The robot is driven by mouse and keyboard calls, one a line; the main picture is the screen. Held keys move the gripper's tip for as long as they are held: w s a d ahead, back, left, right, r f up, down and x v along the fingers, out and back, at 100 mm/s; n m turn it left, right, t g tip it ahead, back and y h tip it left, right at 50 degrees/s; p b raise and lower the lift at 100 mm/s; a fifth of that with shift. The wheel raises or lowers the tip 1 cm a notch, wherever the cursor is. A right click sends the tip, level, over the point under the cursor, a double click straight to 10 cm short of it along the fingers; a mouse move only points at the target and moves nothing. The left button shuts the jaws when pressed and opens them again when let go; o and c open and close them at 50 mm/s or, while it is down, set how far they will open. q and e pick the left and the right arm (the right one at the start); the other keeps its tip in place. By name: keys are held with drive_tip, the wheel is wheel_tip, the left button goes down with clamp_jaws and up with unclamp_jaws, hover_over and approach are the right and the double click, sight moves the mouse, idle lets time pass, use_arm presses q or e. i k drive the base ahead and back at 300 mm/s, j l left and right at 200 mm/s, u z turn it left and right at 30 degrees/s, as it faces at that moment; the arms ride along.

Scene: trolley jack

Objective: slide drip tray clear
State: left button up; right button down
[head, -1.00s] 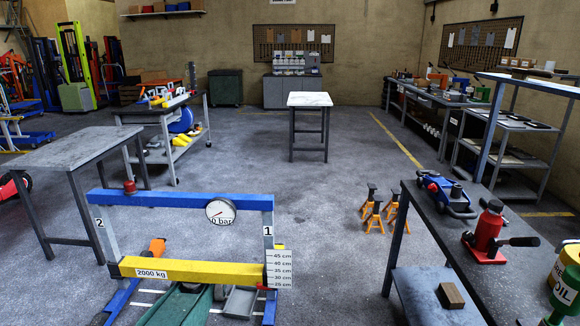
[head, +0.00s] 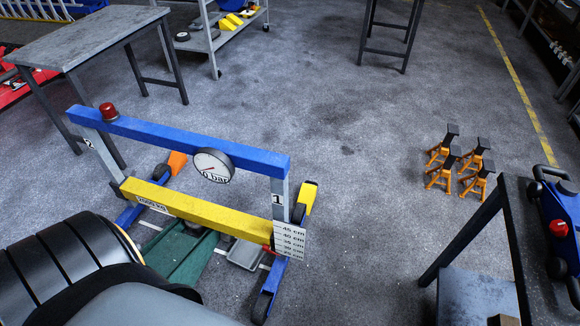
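A shallow grey tray (head: 245,254), which looks like the drip tray, lies on the floor under the frame, near its right post. It is partly hidden by the yellow beam (head: 192,212) and the height scale plate (head: 289,239). A long green body (head: 183,258), perhaps the trolley jack, lies just left of the tray. Its near end is hidden behind my own dark, ribbed arm part at lower left. Neither of my grippers is in view.
The blue top beam (head: 150,130) carries a red knob (head: 109,111) and a 0 bar gauge (head: 212,165). Orange axle stands (head: 440,175) stand on the floor to the right. A workbench (head: 515,230) with a blue jack (head: 563,225) is at right. Floor between is clear.

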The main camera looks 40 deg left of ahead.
sight(248, 256)
drive_tip(key=i+u, duration=0.35)
drive_tip(key=i, duration=0.15)
drive_tip(key=i+l+u, duration=0.2)
drive_tip(key=i+u, duration=0.15)
drive_tip(key=i, duration=0.15)
drive_tip(key=i+l+u, duration=0.35)
drive_tip(key=i+j, duration=0.05)
drive_tip(key=i, duration=0.1)
